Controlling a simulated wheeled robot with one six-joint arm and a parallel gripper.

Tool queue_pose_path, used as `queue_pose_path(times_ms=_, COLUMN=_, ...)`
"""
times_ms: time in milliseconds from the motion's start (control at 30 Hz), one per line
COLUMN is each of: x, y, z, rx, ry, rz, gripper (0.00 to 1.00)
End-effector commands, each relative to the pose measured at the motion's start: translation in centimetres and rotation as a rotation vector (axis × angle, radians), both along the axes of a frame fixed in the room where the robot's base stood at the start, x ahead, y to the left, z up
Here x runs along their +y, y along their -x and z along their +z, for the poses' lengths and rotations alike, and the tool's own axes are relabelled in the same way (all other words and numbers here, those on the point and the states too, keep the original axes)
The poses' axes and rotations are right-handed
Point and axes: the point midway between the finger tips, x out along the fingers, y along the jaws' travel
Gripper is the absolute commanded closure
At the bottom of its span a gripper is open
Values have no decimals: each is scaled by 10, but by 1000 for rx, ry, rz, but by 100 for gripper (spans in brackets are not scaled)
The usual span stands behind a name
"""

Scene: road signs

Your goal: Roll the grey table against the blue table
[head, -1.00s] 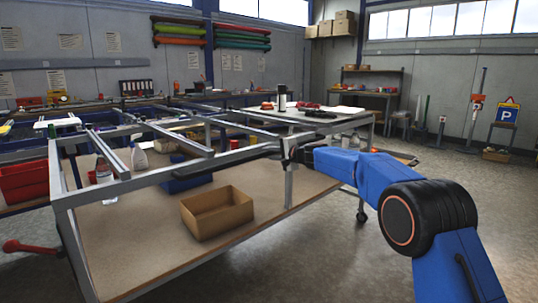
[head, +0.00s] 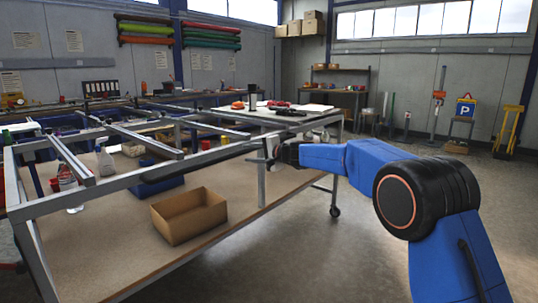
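The grey table (head: 115,188) is a metal frame with crossbars on top and a brown lower shelf. It fills the left and middle of the head view. My gripper (head: 276,153) is at the near right upper corner of this frame, beside the upright post. The fingertips are small and dark against the frame, so I cannot tell if they are closed on it. Blue parts of what may be the blue table (head: 68,122) show behind the grey frame at the far left, mostly hidden by it.
A cardboard box (head: 188,215), a blue bin (head: 158,186) and bottles (head: 104,157) are on or behind the shelf. The floor at right is open; a parking sign (head: 465,108) stands by the wall.

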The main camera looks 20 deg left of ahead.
Motion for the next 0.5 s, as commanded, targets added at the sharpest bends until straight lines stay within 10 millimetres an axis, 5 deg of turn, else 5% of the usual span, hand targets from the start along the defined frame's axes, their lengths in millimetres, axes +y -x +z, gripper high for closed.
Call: queue_pose_path(times_ms=500, x=-84, y=30, z=18, rx=0, ry=0, rz=-1, gripper=65)
